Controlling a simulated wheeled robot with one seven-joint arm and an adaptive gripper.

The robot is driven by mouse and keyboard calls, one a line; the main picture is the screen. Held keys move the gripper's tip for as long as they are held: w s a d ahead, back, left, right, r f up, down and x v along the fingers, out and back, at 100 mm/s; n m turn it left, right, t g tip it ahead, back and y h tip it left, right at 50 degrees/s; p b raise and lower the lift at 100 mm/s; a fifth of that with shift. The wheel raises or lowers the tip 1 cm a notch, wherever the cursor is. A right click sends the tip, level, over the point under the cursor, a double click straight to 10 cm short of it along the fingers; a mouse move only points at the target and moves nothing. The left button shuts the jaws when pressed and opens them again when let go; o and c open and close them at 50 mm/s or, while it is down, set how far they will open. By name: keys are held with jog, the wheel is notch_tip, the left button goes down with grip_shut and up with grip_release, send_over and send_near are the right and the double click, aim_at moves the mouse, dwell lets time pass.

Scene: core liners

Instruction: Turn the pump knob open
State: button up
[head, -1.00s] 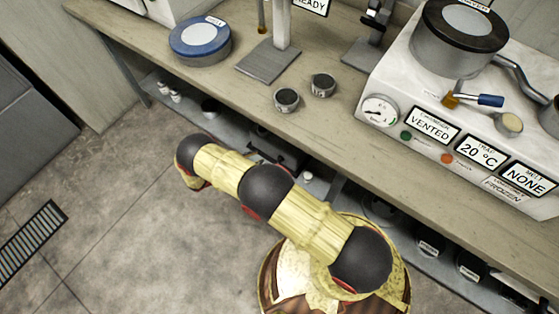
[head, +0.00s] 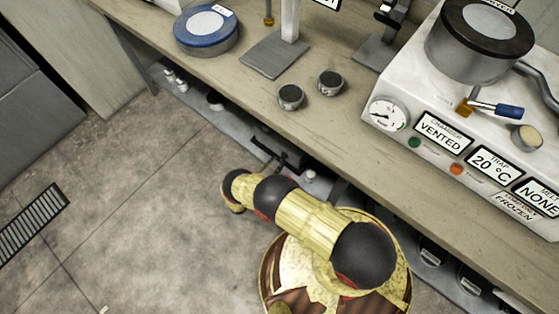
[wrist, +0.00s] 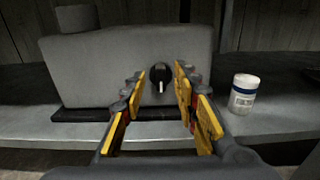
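The pump knob (wrist: 161,75) is a round black knob with a pale pointer mark that points about straight down. It is on the front of a grey box-shaped pump (wrist: 90,75) in the wrist view. My gripper (wrist: 161,85) is open, its two yellow-padded fingers on either side of the knob in the picture. Whether the fingers reach the knob or are still short of it I cannot tell. In the head view my fingers are hidden, and a dark unit (head: 285,152) on the shelf under the bench shows beyond my arm.
A white jar (wrist: 243,94) stands on the shelf right of the pump. The bench (head: 240,90) overhangs the shelf. On it stand a white chamber unit (head: 405,80), two small round tins (head: 290,96) and a blue-rimmed round container (head: 205,45).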

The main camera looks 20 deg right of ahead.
aim_at(283, 157)
jog(key=shift+x, duration=1.5)
jog(key=shift+c, duration=0.7)
jog(key=shift+s, duration=0.1)
grip_shut()
